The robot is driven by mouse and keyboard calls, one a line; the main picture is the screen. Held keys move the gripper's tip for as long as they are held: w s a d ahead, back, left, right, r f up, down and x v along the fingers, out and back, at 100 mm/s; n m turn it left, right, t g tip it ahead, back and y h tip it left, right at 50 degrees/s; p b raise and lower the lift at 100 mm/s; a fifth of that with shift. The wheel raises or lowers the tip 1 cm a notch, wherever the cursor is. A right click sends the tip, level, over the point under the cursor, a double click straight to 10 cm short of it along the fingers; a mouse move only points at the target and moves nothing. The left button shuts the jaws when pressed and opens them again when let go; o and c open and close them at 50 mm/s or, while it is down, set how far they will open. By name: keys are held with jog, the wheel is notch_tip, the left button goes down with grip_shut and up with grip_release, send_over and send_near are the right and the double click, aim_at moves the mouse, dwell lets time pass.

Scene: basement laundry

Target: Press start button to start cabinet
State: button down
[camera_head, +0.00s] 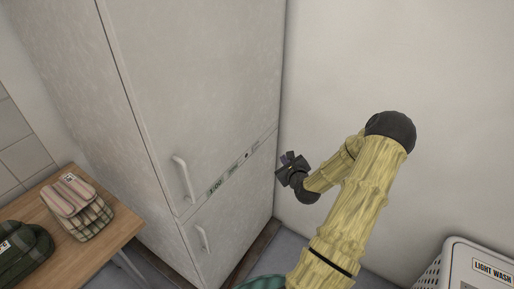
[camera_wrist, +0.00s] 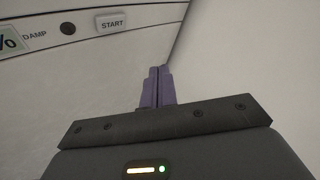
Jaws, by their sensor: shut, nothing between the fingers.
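The cabinet (camera_head: 195,70) is tall and pale, with an upper and a lower door, and stands against the wall. A narrow control strip (camera_head: 240,167) runs between its doors. In the wrist view the white START button (camera_wrist: 112,23) is on this strip, at the upper left of my gripper, with a round dark knob (camera_wrist: 68,28) to its left. My gripper (camera_head: 287,156) is at the right of the cabinet, near the strip's right end. In the wrist view its purple fingers (camera_wrist: 157,88) are together and empty, pointing to the right of and below the button. No contact with the button shows.
A wooden table (camera_head: 108,240) at the left holds a folded checked cloth item (camera_head: 80,205) and a dark green bag (camera_head: 22,250). A white basket labelled LIGHT WASH (camera_head: 485,262) stands at the lower right. The wall (camera_head: 400,60) is close behind my arm.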

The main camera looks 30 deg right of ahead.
jog(key=b, duration=0.1)
send_near(259, 146)
jog(key=shift+s+d+f+x, duration=0.1)
jog(key=shift+d+x, duration=0.05)
jog(key=shift+x, duration=0.7)
jog(key=shift+s+d+f+x, duration=0.1)
jog(key=shift+d+x, duration=0.05)
jog(key=shift+x, duration=0.7)
jog(key=shift+s+d+f+x, duration=0.1)
jog(key=shift+d+x, duration=0.1)
jog(key=shift+x, duration=0.65)
jog(key=shift+w+r, duration=0.1)
jog(key=shift+r, duration=0.05)
jog(key=shift+w+a, duration=0.2)
jog(key=shift+w, duration=0.1)
jog(key=shift+w+a, duration=0.15)
jog(key=shift+w, duration=0.2)
dwell(0.7)
jog(key=shift+s, duration=0.1)
jog(key=shift+s+d, duration=0.3)
jog(key=shift+s, duration=0.35)
jog(key=shift+s+d+p, duration=0.15)
jog(key=shift+s+d, duration=0.15)
jog(key=shift+s, duration=0.45)
jog(key=shift+s+d+p, duration=0.1)
jog(key=shift+s+d, duration=0.2)
jog(key=shift+s, duration=0.5)
jog(key=shift+s+d+p, duration=0.15)
jog(key=shift+s+d, duration=0.2)
jog(key=shift+s, duration=0.4)
